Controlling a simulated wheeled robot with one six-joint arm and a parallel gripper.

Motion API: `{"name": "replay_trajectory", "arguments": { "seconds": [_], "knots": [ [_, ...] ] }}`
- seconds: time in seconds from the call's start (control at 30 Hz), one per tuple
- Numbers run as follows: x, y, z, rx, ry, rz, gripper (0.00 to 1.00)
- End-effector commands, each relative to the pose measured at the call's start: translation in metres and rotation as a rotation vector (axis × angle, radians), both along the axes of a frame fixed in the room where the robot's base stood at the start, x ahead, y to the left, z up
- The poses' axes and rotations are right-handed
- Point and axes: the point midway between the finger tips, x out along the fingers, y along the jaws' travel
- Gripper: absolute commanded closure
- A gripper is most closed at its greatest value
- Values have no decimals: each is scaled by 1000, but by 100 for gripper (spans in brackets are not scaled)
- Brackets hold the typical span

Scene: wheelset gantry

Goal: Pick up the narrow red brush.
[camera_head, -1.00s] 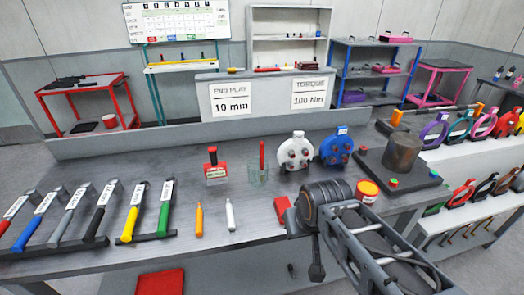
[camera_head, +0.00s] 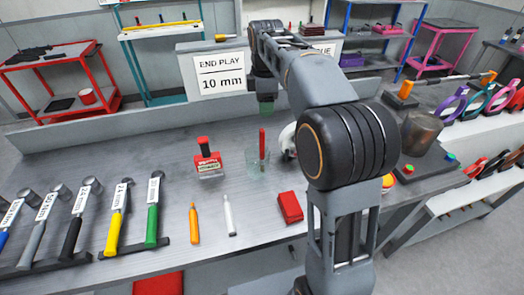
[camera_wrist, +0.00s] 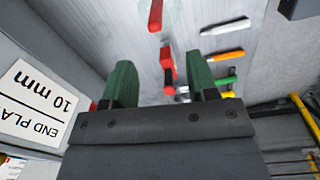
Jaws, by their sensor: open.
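The narrow red brush (camera_head: 262,143) stands upright in a clear glass (camera_head: 257,165) on the bench, its red handle sticking up above the rim. In the wrist view the brush (camera_wrist: 155,16) shows at the top edge, with the glass (camera_wrist: 174,14) beside it. A wider red brush (camera_head: 207,160) stands to its left; it also shows in the wrist view (camera_wrist: 167,65). My gripper (camera_head: 266,109) is above and behind the glass. In the wrist view my gripper (camera_wrist: 160,62) has its green fingers apart with nothing held between them.
An orange marker (camera_head: 193,222), a white marker (camera_head: 229,215) and a red box (camera_head: 290,207) lie in front of the glass. Several labelled hammers (camera_head: 117,217) lie at left. A low wall with an END PLAY sign (camera_head: 220,75) stands behind. My arm hides much of the right side.

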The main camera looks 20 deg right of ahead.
Motion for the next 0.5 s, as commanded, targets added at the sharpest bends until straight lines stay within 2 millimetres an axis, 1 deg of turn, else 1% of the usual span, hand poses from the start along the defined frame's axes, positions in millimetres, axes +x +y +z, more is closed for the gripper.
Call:
{"name": "replay_trajectory", "arguments": {
  "seconds": [0.03, 0.17, 0.5],
  "knots": [
    [7, 0, -1, -1, 11, 44, 47],
    [16, 1, -9, -1, 30, 124, 47],
    [17, 2, -66, -1, 34, 149, 47]
  ]
}}
